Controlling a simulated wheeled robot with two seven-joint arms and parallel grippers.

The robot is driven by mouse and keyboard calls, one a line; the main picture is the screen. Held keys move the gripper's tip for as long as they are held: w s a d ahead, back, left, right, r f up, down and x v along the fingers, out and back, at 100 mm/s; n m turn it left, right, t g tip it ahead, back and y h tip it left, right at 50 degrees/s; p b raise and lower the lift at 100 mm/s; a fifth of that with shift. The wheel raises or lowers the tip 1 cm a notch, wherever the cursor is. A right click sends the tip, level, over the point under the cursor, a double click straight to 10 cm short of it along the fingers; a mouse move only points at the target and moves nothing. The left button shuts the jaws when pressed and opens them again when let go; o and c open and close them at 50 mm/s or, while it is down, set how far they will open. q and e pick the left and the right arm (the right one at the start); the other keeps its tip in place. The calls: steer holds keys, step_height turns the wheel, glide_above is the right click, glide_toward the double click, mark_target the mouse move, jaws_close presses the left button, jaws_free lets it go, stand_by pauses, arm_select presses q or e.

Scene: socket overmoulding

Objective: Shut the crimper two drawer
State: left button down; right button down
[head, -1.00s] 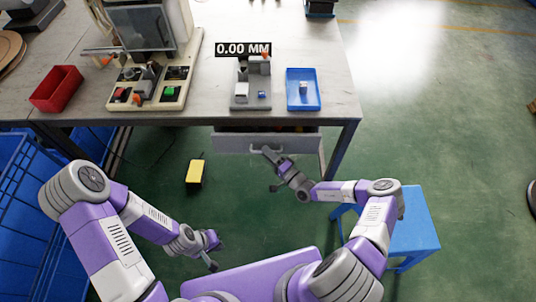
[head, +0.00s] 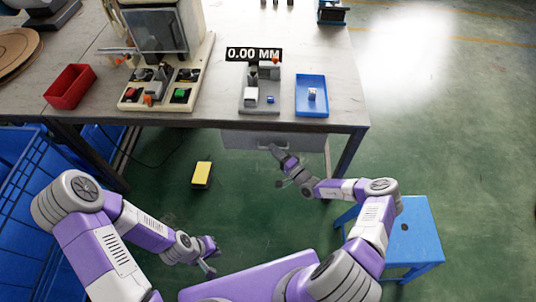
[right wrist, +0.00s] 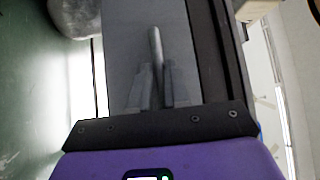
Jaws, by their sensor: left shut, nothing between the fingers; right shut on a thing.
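The drawer (head: 245,139) is a grey front under the table's front edge, toward the right end. In the head view no inside shows above its front, and I cannot tell if a small gap is left. My right gripper (head: 276,151) is at the drawer front. In the right wrist view the right gripper (right wrist: 153,88) is shut on the drawer's bar handle (right wrist: 155,45), against the grey drawer front (right wrist: 120,50). My left gripper (head: 210,266) is shut and empty, low at the left, well away from the drawer.
On the table (head: 225,60) stand a machine (head: 160,30), a red bin (head: 70,86), a grey fixture (head: 262,95) and a blue tray (head: 311,95) with a small part. A blue stool (head: 415,230) stands right of my right arm. A yellow object (head: 202,174) lies on the green floor.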

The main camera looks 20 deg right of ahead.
steer(key=shift+w+d, duration=0.1)
steer(key=shift+w, duration=0.05)
steer(key=c, duration=1.4)
jaws_free()
steer(key=shift+r, duration=0.1)
steer(key=shift+c, duration=0.2)
steer(key=shift+o, duration=1.4)
steer(key=shift+w, duration=0.1)
steer(key=p+v, duration=0.2)
steer(key=v, duration=0.5)
steer(key=shift+s, duration=0.3)
steer(key=shift+d, duration=0.1)
